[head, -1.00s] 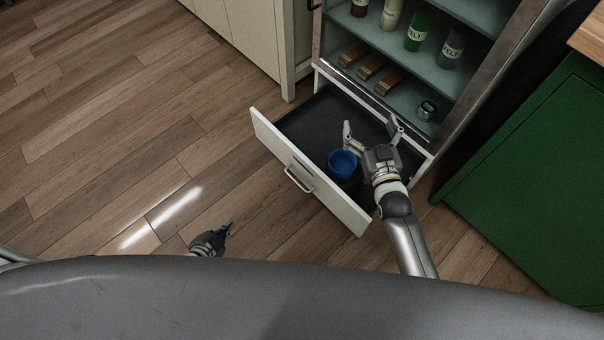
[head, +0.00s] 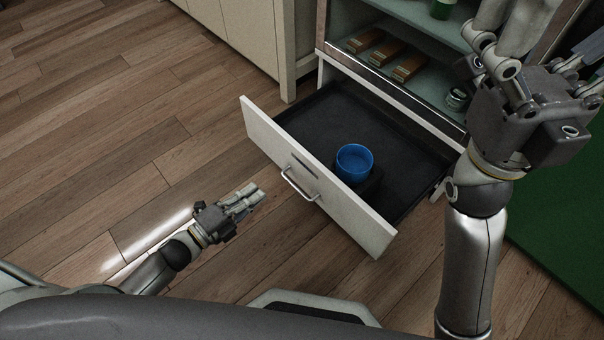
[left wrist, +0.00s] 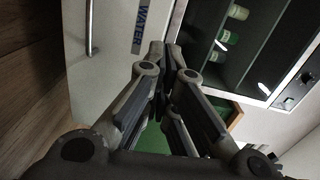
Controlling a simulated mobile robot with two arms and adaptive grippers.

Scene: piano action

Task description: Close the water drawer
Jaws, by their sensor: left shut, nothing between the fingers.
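The water drawer (head: 330,200) is pulled out from the bottom of the cabinet. It has a white front with a metal handle (head: 299,184) and a dark interior.
Cabinet shelves above the drawer hold wooden-looking blocks (head: 410,66), a small jar (head: 457,97) and a green bottle (head: 442,9). A cream cabinet (head: 243,35) stands to the left. The wooden floor (head: 110,120) at left is clear.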

